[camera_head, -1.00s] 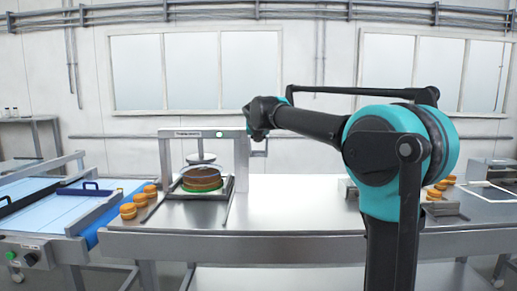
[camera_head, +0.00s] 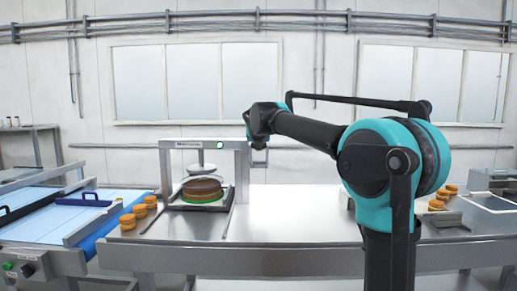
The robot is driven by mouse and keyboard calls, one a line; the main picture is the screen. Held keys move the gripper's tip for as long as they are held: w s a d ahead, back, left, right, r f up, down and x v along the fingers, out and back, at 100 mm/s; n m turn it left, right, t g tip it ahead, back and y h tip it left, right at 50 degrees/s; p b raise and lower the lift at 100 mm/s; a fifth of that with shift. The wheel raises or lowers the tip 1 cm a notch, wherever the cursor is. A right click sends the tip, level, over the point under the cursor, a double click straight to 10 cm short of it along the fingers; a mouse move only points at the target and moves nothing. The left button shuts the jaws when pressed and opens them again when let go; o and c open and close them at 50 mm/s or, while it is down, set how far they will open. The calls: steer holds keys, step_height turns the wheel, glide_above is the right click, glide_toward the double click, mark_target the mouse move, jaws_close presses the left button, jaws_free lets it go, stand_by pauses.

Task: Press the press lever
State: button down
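The press (camera_head: 165,165) is a grey metal frame with a green light on its top beam. It stands on the left part of the steel table. Its grey round press plate (camera_head: 203,168) hangs apart above a brown filled round (camera_head: 202,187) on a green-rimmed base. The press lever (camera_head: 259,163) shows as a small grey piece at the frame's right side. My gripper (camera_head: 256,125) is at the upper right corner of the frame, just above the lever. Whether it touches the lever cannot be told. Its fingers are too small and dark to read.
Several orange-brown rounds (camera_head: 139,214) stand in a row left of the press. A blue conveyor (camera_head: 60,225) lies at the far left. More rounds (camera_head: 437,204) and a metal tray are at the right, partly behind my arm. The table middle (camera_head: 290,215) is clear.

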steer(key=v, duration=1.2)
steer(key=s+d+f+m+g, duration=0.1)
steer(key=s+d+f+m, duration=0.4)
steer(key=f, duration=0.4)
steer(key=s+d+f+m+g+h, duration=0.1)
steer(key=s+d+f+m+g, duration=0.1)
steer(key=d+f+m, duration=0.6)
steer(key=s+d+f+m+g, duration=0.15)
steer(key=s+f+m, duration=0.3)
steer(key=f, duration=0.65)
steer(key=s+d+f+m+g, duration=0.1)
steer(key=s+d+f+m, duration=0.2)
steer(key=s+f+m, duration=0.6)
steer(key=s+d+f+m+g+y, duration=0.1)
steer(key=s+d+f+m+g, duration=0.1)
steer(key=s+f+m, duration=0.7)
steer(key=s+d+f, duration=0.1)
steer(key=s+f, duration=0.4)
steer(key=shift+f, duration=0.3)
steer(key=shift+d, duration=0.15)
